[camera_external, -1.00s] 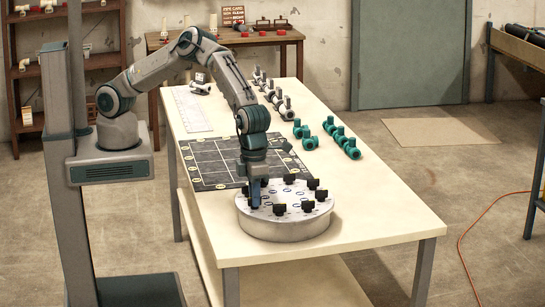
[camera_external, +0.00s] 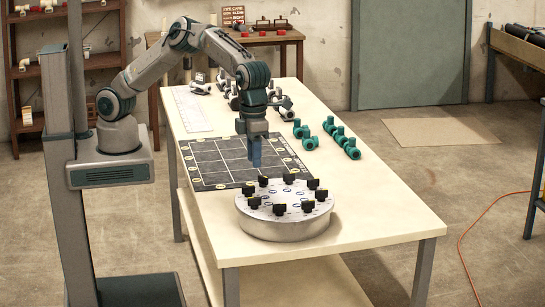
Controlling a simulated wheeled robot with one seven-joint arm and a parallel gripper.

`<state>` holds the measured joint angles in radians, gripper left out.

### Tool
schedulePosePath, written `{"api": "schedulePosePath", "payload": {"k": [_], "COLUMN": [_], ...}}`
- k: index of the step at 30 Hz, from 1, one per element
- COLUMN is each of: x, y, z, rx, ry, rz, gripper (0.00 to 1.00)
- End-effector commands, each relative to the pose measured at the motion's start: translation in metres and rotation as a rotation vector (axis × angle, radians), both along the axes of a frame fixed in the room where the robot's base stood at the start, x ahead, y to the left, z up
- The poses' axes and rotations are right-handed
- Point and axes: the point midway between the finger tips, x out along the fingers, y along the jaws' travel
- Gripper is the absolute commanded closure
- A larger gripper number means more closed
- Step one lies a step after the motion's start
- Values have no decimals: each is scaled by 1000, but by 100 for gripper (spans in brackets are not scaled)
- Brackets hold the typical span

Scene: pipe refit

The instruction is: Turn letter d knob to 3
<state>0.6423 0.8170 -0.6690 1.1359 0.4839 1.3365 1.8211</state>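A round grey dial plate (camera_external: 285,230) sits on the near part of the cream table. Several black knobs stand in a ring on its top, such as a near-left knob (camera_external: 279,209) and a left knob (camera_external: 254,202). Small blue ring marks show on the plate. The letters and numbers are too small to read, so I cannot tell which knob is d or where it points. My gripper (camera_external: 254,160) points down above the dark grid board, behind and above the plate, apart from every knob. Its blue fingers look close together, but their gap is not clear.
A dark grid board (camera_external: 225,165) lies behind the plate. Teal fittings (camera_external: 337,133) stand at the right, and grey fittings (camera_external: 285,105) farther back. A white sheet (camera_external: 188,108) lies at the back left. The table's right front (camera_external: 390,220) is clear.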

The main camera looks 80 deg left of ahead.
Motion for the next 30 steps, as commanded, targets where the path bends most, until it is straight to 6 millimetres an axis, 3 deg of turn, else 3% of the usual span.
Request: {"api": "schedulePosePath", "payload": {"k": [7,26,30], "x": [0,0,5], "y": [0,0,12], "z": [23,24,32], "rx": [-1,0,2], "ry": [1,1,-17], "rz": [0,0,59], "gripper": [67,67,67]}}
